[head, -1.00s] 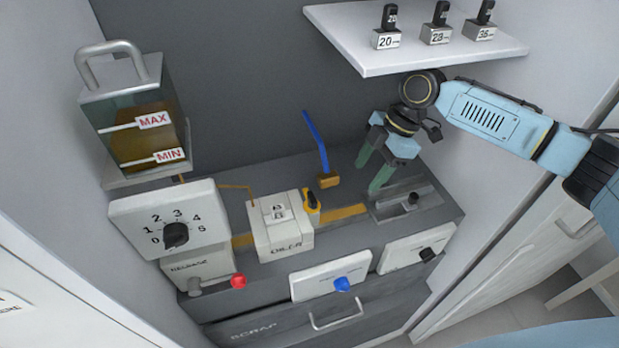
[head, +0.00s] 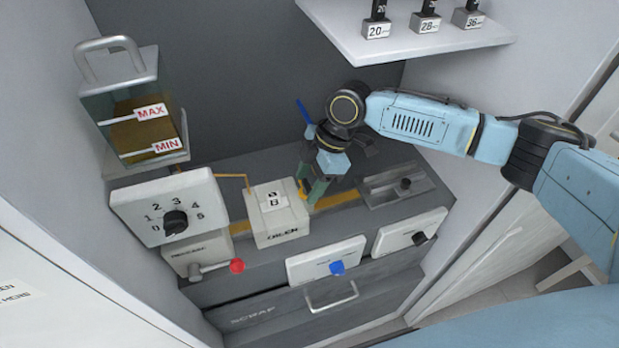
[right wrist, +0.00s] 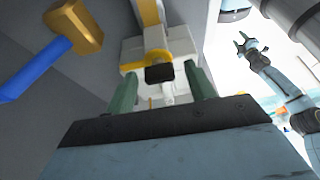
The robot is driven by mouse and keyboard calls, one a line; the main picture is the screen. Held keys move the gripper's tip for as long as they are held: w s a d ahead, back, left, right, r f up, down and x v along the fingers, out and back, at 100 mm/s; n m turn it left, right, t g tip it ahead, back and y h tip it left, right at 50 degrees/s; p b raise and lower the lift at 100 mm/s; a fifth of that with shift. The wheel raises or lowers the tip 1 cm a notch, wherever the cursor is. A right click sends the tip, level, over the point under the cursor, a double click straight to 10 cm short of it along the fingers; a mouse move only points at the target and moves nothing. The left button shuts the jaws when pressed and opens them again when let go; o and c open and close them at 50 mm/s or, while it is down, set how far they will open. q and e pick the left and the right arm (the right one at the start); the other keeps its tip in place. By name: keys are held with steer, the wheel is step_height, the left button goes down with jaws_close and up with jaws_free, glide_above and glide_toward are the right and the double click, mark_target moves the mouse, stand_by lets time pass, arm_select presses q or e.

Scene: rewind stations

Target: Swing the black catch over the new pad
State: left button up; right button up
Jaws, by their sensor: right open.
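The black catch (right wrist: 160,73) sits on a yellow bracket at the side of the white oiler box. My right gripper (head: 311,192) is open at that box's right side in the head view and hides most of the catch there. In the right wrist view its green fingers (right wrist: 164,92) stand on either side of the catch, with a gap. The white oiler box (head: 279,222) carries a letter label on top. I cannot make out the new pad. My left gripper (right wrist: 243,43) shows small in the right wrist view, away from the box.
A blue-handled tool with a brass head (right wrist: 88,25) stands close behind my right gripper. A grey slotted plate (head: 385,190) with a black knob lies to the right. A dial panel (head: 155,208) and a red-knobbed lever (head: 236,266) are to the left. A white shelf (head: 345,30) overhangs above.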

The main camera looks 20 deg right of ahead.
steer(key=shift+c, duration=0.2)
steer(key=c, duration=0.9)
arm_select(q)
steer(key=shift+s, duration=0.4)
arm_select(e)
steer(key=shift+c, duration=0.2)
